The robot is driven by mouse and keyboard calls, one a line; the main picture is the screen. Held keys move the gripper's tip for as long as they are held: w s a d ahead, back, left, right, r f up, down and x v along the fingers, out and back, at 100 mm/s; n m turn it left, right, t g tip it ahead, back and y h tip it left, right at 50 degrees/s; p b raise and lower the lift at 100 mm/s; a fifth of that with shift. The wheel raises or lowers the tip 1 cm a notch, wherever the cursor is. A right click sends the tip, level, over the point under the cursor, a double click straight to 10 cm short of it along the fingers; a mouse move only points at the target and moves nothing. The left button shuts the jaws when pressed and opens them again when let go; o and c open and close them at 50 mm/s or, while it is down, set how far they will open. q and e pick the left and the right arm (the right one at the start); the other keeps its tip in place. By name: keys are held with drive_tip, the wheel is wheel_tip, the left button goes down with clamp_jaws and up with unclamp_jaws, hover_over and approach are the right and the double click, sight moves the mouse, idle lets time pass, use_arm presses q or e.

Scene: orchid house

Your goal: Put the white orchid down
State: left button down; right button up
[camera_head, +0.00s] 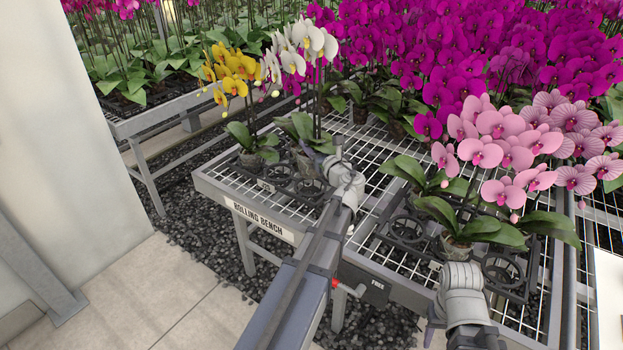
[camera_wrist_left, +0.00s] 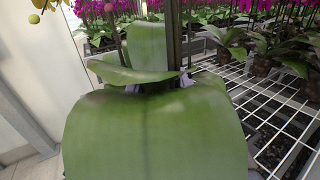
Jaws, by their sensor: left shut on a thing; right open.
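The white orchid (camera_head: 310,42) stands upright at the left end of the rolling bench, just right of the yellow orchid (camera_head: 236,72). Its clear pot (camera_head: 308,163) is at a black tray (camera_head: 262,186) with ring-shaped holders; I cannot tell whether it touches the tray. My left gripper (camera_head: 317,149) is shut on the white orchid, below its leaves. In the left wrist view, a broad leaf (camera_wrist_left: 150,135) of the plant hides most of the grip. My right gripper (camera_head: 433,322) is open and empty, low in front of the pink orchid (camera_head: 505,140).
The rolling bench (camera_head: 262,228) has a white wire top, with a lever marked FREE (camera_head: 372,283) at its front. A second black tray (camera_head: 405,232) holds the potted pink orchid and has empty rings. Dense magenta orchids (camera_head: 450,45) fill the back. A pale wall (camera_head: 110,170) stands left.

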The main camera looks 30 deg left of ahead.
use_arm(q)
drive_tip(key=shift+f+b, duration=3.9)
drive_tip(key=shift+f, duration=0.5)
drive_tip(key=shift+f, duration=0.2)
drive_tip(key=shift+c, duration=1.8)
unclamp_jaws()
drive_tip(key=shift+r, duration=0.1)
drive_tip(key=shift+r, duration=0.1)
drive_tip(key=v, duration=1.2)
